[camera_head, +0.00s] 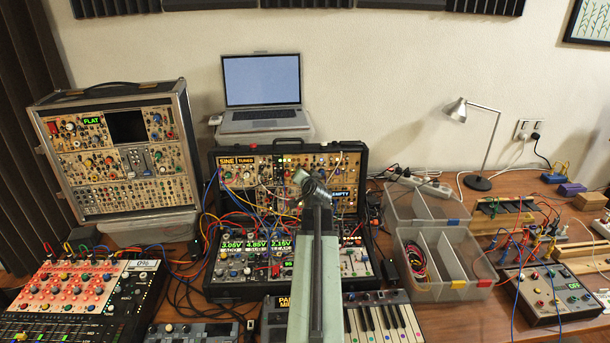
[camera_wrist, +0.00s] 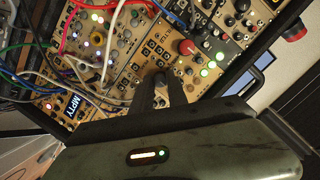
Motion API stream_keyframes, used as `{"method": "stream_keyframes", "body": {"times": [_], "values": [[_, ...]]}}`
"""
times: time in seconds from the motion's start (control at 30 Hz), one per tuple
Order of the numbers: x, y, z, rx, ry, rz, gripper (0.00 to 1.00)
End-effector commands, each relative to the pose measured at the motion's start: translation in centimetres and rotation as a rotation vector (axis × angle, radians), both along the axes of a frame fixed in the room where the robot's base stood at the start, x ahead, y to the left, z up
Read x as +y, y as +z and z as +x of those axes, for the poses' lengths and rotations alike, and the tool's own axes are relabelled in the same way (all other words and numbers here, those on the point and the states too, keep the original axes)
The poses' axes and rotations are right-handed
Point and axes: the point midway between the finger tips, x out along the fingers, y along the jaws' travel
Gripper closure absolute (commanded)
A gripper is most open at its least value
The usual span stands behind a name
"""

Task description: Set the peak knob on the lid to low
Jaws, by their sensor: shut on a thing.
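The lid (camera_head: 347,165) of the open synth case in the middle stands upright and bears tan modules, cables and small lit displays. My gripper (camera_head: 310,186) reaches up to the lid and hides the panel behind it. In the wrist view, the two dark fingers of my gripper (camera_wrist: 160,84) are close together at a tan module and shut on a small dark knob (camera_wrist: 160,77). The fingers hide most of this knob, so I cannot read its label or its setting. A red knob (camera_wrist: 187,47) sits near it, beside several lit green lights (camera_wrist: 212,63).
Patch cables (camera_wrist: 60,60) hang close to the fingers. A laptop (camera_head: 262,85) stands behind the lid. A second case (camera_head: 120,150) stands left, and clear bins (camera_head: 440,292) stand right. A keyboard (camera_head: 380,320) lies in front.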

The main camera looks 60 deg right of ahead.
Motion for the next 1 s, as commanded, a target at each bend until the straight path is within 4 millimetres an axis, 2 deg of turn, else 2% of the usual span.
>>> {"method": "stream_keyframes", "body": {"times": [0.47,0.5,0.57,0.87,1.0], "values": [[0.16,-0.06,0.12,0.01,0.005,-0.004,1.0],[0.16,-0.06,0.12,0.009,0.005,-0.003,0.73],[0.15,-0.04,0.12,0.009,0.004,-0.004,0.59],[0.13,0.02,0.08,0.008,0.003,-0.005,0.59],[0.96,0.4,-0.08,0.009,0.004,-0.006,0.59]]}}
